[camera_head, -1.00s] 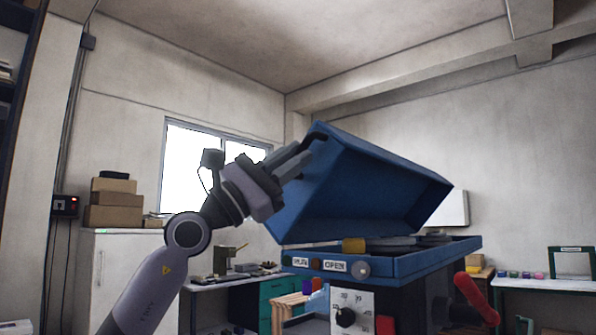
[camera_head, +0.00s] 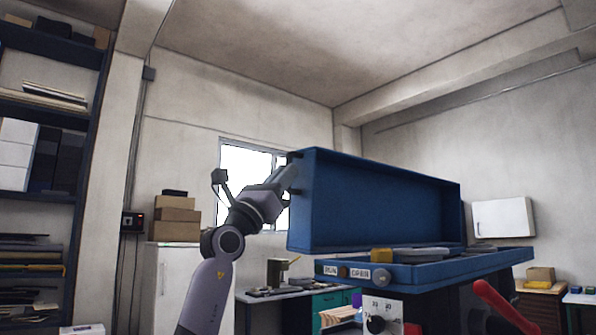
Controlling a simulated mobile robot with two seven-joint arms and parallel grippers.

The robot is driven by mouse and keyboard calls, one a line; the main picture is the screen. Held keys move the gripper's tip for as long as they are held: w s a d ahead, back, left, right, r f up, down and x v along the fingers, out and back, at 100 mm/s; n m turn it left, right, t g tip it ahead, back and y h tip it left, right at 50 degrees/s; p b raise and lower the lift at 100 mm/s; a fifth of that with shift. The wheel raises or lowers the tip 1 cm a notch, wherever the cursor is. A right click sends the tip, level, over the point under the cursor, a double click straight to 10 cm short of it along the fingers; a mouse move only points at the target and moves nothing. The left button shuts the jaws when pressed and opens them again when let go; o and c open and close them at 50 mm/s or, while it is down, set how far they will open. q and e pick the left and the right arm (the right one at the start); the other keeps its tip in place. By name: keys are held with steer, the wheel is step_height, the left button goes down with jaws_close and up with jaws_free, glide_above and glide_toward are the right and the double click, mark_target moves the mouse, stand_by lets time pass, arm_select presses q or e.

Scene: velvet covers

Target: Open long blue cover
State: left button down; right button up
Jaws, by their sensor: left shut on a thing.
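The long blue cover (camera_head: 385,205) stands raised, near upright, at the back of the blue machine top (camera_head: 440,268), with its hollow inner side facing me. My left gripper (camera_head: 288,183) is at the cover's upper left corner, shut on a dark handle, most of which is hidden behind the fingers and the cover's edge. A yellow block (camera_head: 381,255) and a grey flat part lie on the machine top under the cover. My right gripper is not in view.
A dial panel (camera_head: 380,314) and a red lever (camera_head: 505,305) are at the machine's front. A bench with tools (camera_head: 275,292) stands behind on the left. Cardboard boxes (camera_head: 175,218) sit on a white cabinet. A dark shelf (camera_head: 45,190) is at far left.

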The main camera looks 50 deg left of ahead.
arm_select(q)
steer(key=shift+w+a+f+n+y, duration=0.1)
steer(key=shift+a+n+y, duration=0.3)
steer(key=shift+n+y, duration=0.3)
steer(key=shift+w+a+f+n+y, duration=0.1)
steer(key=shift+a+n+y, duration=0.3)
steer(key=shift+n+y, duration=0.3)
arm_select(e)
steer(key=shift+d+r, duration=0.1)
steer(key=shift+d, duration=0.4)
arm_select(q)
steer(key=c, duration=1.1)
jaws_free()
steer(key=shift+w, duration=0.1)
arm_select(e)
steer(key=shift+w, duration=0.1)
arm_select(q)
steer(key=shift+f, duration=0.1)
steer(key=b+v, duration=0.3)
steer(key=v, duration=0.4)
steer(key=shift+s, duration=0.25)
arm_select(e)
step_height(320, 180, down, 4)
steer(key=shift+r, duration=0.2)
